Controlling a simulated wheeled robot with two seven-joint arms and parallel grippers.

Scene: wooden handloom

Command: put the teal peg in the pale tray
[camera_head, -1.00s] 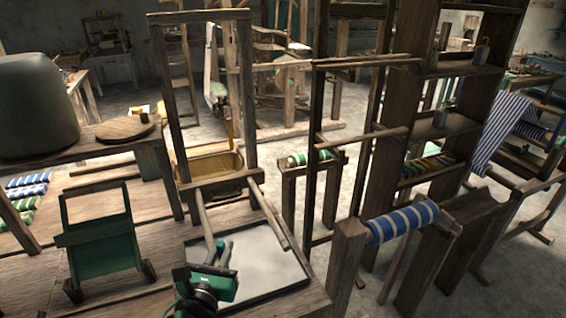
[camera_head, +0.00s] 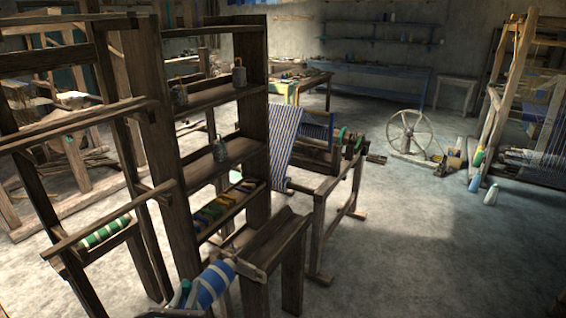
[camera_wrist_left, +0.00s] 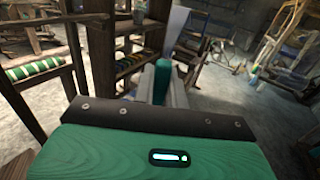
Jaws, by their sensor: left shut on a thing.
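My left gripper (camera_head: 180,304) shows only in part at the bottom left of the head view. In the left wrist view its fingers (camera_wrist_left: 162,92) are shut on the teal peg (camera_wrist_left: 161,80), which stands upright between them. A small teal bit of the peg (camera_head: 184,290) also shows in the head view, beside the blue-and-white striped cloth roll. The peg's lower part is hidden behind the dark edge of the gripper body. No pale tray shows in either present view. My right gripper is not in view.
The striped cloth roll (camera_head: 212,284) on a wooden stand is close to my left gripper. A tall wooden shelf (camera_head: 218,92) with bobbins stands behind it, and a frame with a green striped roll (camera_head: 104,232) at left. The floor (camera_head: 420,250) is open at right.

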